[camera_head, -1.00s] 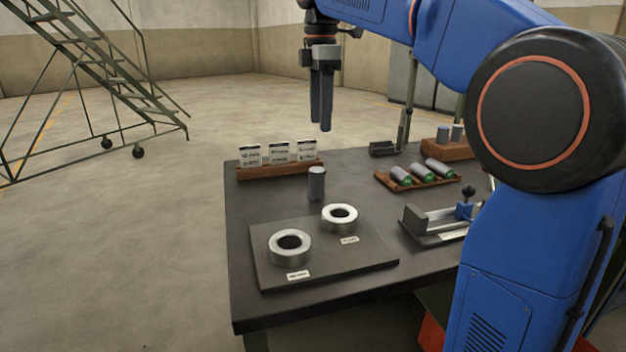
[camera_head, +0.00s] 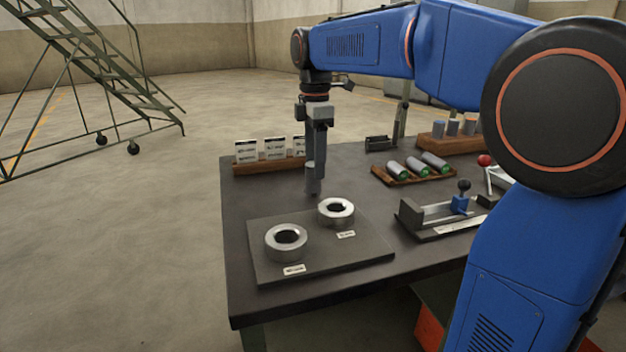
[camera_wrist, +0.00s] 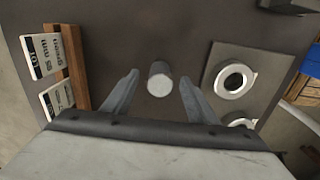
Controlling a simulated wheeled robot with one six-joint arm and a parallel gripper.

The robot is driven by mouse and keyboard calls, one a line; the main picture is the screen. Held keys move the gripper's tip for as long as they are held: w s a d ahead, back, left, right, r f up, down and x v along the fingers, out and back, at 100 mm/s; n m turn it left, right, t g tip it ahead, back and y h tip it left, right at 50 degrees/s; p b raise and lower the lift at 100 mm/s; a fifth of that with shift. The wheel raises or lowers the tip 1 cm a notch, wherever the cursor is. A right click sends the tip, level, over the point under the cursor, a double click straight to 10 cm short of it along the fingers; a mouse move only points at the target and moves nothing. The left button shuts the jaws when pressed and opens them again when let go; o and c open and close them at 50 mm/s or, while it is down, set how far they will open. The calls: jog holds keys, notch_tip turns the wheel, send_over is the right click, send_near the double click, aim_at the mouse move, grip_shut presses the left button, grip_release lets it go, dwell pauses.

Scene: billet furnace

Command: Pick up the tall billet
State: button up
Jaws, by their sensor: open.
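A grey cylindrical billet (camera_head: 314,186) stands upright on the dark table, behind the plate with two rings. My gripper (camera_head: 315,160) is directly above or around it, pointing down, and hides part of it in the head view. In the wrist view the billet's round pale top (camera_wrist: 159,85) lies between the two spread fingers of my gripper (camera_wrist: 158,77), with a gap on each side. The gripper is open and empty. I cannot tell exactly how far down the fingertips reach along the billet.
Two metal rings (camera_head: 286,242) sit on a dark plate (camera_head: 340,262) in front. A wooden card holder (camera_head: 268,166) is behind left. A tray (camera_head: 407,181) of lying cylinders, a clamp fixture (camera_head: 440,212) and a wooden block (camera_head: 450,146) with upright cylinders stand right.

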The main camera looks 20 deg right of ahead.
aim_at(313, 179)
jog(key=shift+a+f, duration=0.15)
jog(key=shift+f, duration=1)
jog(key=shift+a+f, duration=0.1)
jog(key=shift+f, duration=1)
grip_shut()
